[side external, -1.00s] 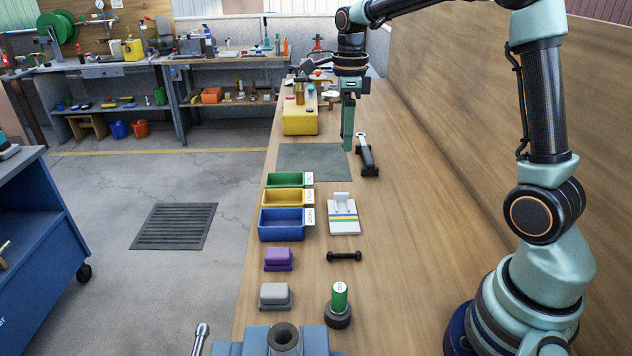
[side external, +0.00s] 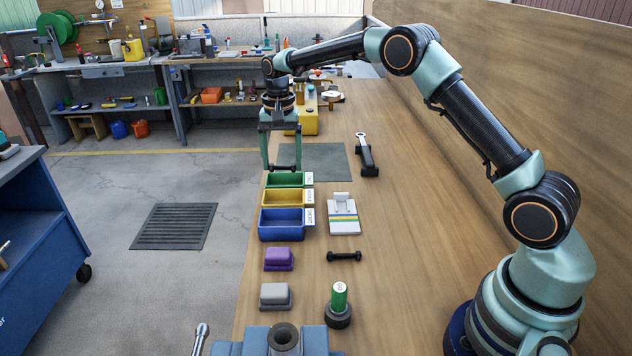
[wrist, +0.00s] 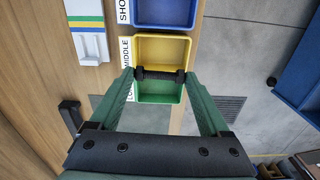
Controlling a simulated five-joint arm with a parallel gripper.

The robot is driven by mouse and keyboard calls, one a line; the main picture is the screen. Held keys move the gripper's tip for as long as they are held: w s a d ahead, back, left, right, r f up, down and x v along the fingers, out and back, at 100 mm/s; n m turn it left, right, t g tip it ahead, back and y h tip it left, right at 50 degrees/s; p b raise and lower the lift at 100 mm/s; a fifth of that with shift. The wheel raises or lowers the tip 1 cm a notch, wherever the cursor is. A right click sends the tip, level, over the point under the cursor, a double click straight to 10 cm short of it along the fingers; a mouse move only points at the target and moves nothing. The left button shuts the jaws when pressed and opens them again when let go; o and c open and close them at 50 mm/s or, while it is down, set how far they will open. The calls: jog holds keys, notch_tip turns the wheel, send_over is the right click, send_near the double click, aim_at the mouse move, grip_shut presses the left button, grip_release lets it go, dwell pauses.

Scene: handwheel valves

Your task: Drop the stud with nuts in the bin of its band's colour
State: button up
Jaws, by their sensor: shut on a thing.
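My gripper (side external: 284,168) is shut on a dark stud with nuts (wrist: 160,75), which lies crosswise between the two fingertips. It is above the bins; in the side view the stud shows at the far edge of the green bin (side external: 285,185). In the wrist view the stud overlaps the border between the yellow bin (wrist: 150,49) and the green bin (wrist: 155,97). I cannot make out a coloured band on the held stud. Another dark stud-like piece (side external: 344,256) lies on the bench.
A white striped holder (side external: 343,220) stands right of the bins. Purple (side external: 278,259) and grey (side external: 275,296) blocks, a green cylinder (side external: 339,297) and a wrench-like tool (side external: 366,160) are on the bench. A grey mat (side external: 325,160) lies behind the bins, partly bare.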

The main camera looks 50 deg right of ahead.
aim_at(281, 166)
jog(key=shift+w+a+f, duration=0.1)
jog(key=shift+w, duration=0.05)
jog(key=shift+f, duration=0.15)
jog(key=shift+f, duration=2.9)
jog(key=o, duration=1.2)
jog(key=shift+o, duration=0.2)
jog(key=shift+r, duration=0.1)
notch_tip(281, 166, up, 12)
